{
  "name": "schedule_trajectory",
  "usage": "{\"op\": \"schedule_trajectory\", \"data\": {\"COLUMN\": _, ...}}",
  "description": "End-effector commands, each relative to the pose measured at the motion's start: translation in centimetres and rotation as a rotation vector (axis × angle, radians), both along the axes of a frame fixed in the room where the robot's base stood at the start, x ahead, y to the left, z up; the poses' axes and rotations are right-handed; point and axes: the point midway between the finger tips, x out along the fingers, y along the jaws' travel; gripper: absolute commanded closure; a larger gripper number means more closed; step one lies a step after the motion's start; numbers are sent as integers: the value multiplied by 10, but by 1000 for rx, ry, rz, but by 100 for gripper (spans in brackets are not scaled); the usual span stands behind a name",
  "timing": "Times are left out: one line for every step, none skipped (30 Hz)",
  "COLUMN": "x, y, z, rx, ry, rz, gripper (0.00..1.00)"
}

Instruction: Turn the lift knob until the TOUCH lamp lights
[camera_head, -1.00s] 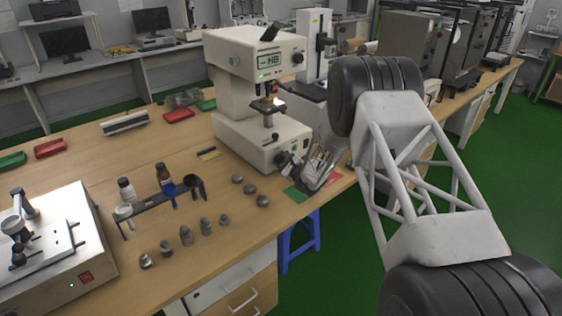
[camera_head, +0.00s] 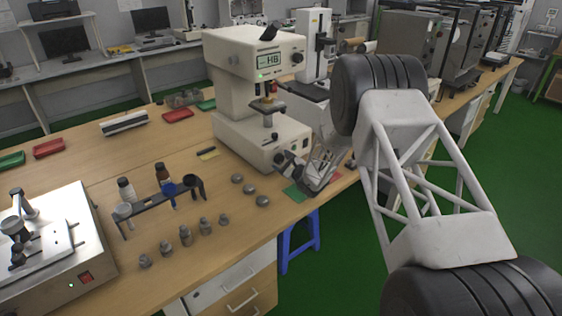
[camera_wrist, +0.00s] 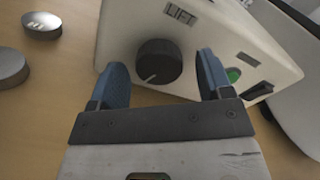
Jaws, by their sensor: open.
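The bench tester (camera_head: 235,95) stands on the wooden table with a lit HB display (camera_head: 270,61). In the wrist view its black round lift knob (camera_wrist: 158,62) has a white pointer line towards its lower left, under a LIFT label (camera_wrist: 180,15). My gripper (camera_wrist: 162,60) is open, its blue fingers on either side of the knob with a visible gap on each side. In the head view my gripper (camera_head: 286,160) is at the tester's lower front and hides the knob. A green round part (camera_wrist: 233,75) is right of the knob; I cannot tell whether it is the TOUCH lamp.
Metal discs (camera_head: 250,190) lie left of my gripper, and small metal weights (camera_head: 185,236) stand nearer. A dark rack with bottles (camera_head: 160,196) stands further left. Green (camera_head: 294,193) and red mats lie under my gripper near the table edge.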

Motion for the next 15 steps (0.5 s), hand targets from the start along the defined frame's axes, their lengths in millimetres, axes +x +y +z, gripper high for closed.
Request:
{"op": "schedule_trajectory", "data": {"x": -4, "y": -4, "z": 0, "rx": 0, "ry": 2, "rz": -1, "gripper": 27}}
{"op": "schedule_trajectory", "data": {"x": -6, "y": -7, "z": -1, "rx": 0, "ry": 2, "rz": -1, "gripper": 27}}
{"op": "schedule_trajectory", "data": {"x": -10, "y": -10, "z": -1, "rx": 0, "ry": 2, "rz": -1, "gripper": 27}}
{"op": "schedule_trajectory", "data": {"x": -12, "y": -12, "z": -1, "rx": 0, "ry": 2, "rz": -1, "gripper": 27}}
{"op": "schedule_trajectory", "data": {"x": -15, "y": -15, "z": 0, "rx": 0, "ry": 2, "rz": -1, "gripper": 27}}
{"op": "schedule_trajectory", "data": {"x": -18, "y": -18, "z": 0, "rx": -1, "ry": 1, "rz": -1, "gripper": 27}}
{"op": "schedule_trajectory", "data": {"x": -21, "y": -21, "z": 0, "rx": -1, "ry": 1, "rz": -1, "gripper": 27}}
{"op": "schedule_trajectory", "data": {"x": -24, "y": -24, "z": -1, "rx": 0, "ry": 2, "rz": 0, "gripper": 27}}
{"op": "schedule_trajectory", "data": {"x": -28, "y": -27, "z": -1, "rx": 0, "ry": 2, "rz": 0, "gripper": 27}}
{"op": "schedule_trajectory", "data": {"x": -30, "y": -30, "z": 0, "rx": 0, "ry": 1, "rz": -1, "gripper": 27}}
{"op": "schedule_trajectory", "data": {"x": -32, "y": -32, "z": 0, "rx": -1, "ry": 1, "rz": -1, "gripper": 27}}
{"op": "schedule_trajectory", "data": {"x": -35, "y": -36, "z": 0, "rx": 0, "ry": 0, "rz": -1, "gripper": 27}}
{"op": "schedule_trajectory", "data": {"x": -37, "y": -38, "z": 0, "rx": 0, "ry": 0, "rz": -1, "gripper": 27}}
{"op": "schedule_trajectory", "data": {"x": -39, "y": -40, "z": 0, "rx": 0, "ry": 0, "rz": -1, "gripper": 27}}
{"op": "schedule_trajectory", "data": {"x": -42, "y": -42, "z": -1, "rx": 0, "ry": 1, "rz": -1, "gripper": 27}}
